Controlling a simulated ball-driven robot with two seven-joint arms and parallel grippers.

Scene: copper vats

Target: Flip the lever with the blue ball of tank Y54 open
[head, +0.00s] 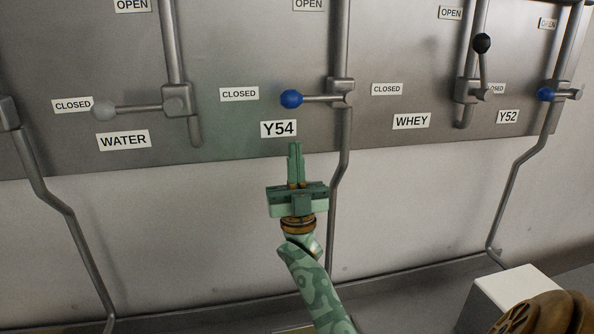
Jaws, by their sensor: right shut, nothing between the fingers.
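The Y54 lever has a blue ball (291,99) at the left end of a short metal rod (322,98). The rod lies level, pointing left from its valve block (341,92) on a vertical pipe. The ball is beside the CLOSED label (239,94); the OPEN label (308,5) is above. The Y54 label (278,129) is just below the ball. My right gripper (295,149) points up, below the Y54 label in the picture, with its fingers together and empty. It appears apart from the lever. My left gripper is not in view.
A grey-ball lever (104,110) over the WATER label (123,140) lies level at left. At right, a black-ball lever (481,43) points up near WHEY (411,121), and another blue-ball lever (545,94) belongs to Y52 (507,117). Pipes run down the wall. A white box (515,290) stands lower right.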

